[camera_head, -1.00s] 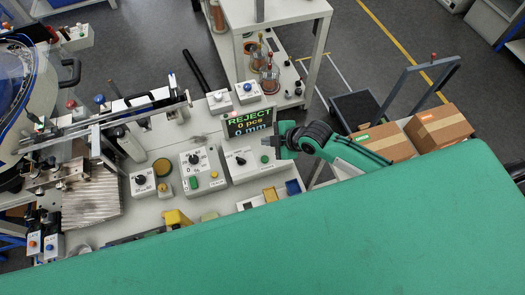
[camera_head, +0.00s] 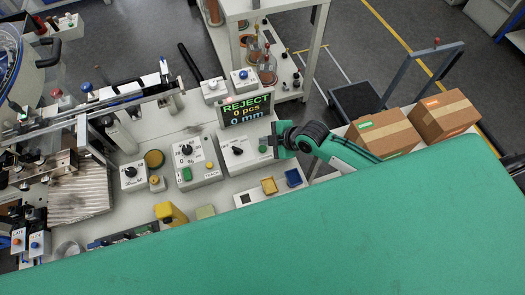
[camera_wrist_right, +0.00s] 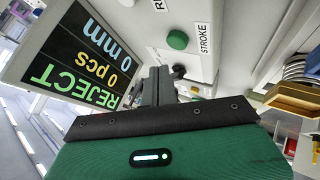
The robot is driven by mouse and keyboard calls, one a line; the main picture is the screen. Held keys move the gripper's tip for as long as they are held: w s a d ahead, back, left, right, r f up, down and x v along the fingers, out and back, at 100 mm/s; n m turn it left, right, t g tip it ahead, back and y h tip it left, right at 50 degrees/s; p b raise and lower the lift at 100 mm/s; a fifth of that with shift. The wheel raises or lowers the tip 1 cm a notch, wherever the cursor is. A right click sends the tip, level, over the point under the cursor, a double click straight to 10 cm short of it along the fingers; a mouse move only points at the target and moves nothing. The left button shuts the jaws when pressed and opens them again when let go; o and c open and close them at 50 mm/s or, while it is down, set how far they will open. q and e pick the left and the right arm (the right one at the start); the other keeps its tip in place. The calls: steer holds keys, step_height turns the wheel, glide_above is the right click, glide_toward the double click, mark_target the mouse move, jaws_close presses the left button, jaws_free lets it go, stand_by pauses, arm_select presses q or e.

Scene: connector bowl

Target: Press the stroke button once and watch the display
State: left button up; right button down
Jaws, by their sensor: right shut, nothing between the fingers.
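The stroke button is a round green button (camera_wrist_right: 177,40) beside the word STROKE on a pale control box. In the head view the button (camera_head: 263,149) is at the right end of the box (camera_head: 236,152). My right gripper (camera_head: 275,141) is shut and empty, just right of the button. In the right wrist view its dark fingers (camera_wrist_right: 158,76) are together below the button, with a visible gap in the picture. The display (camera_head: 246,110) stands behind the box and reads REJECT, 0 pcs, 0 mm; it appears upside down in the wrist view (camera_wrist_right: 82,55). My left gripper is not in view.
Another control box (camera_head: 198,163) with a dial and a green button stands left of the stroke box. Two cardboard boxes (camera_head: 443,115) are at the right. A large green surface fills the foreground.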

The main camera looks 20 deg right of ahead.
steer(key=shift+f+b, duration=0.3)
steer(key=shift+f, duration=0.45)
stand_by(0.6)
steer(key=shift+f, duration=0.15)
stand_by(0.8)
steer(key=shift+f, duration=0.3)
steer(key=shift+f+b, duration=0.5)
steer(key=shift+f, duration=0.05)
stand_by(0.5)
steer(key=shift+r, duration=0.1)
steer(key=shift+r+p, duration=0.9)
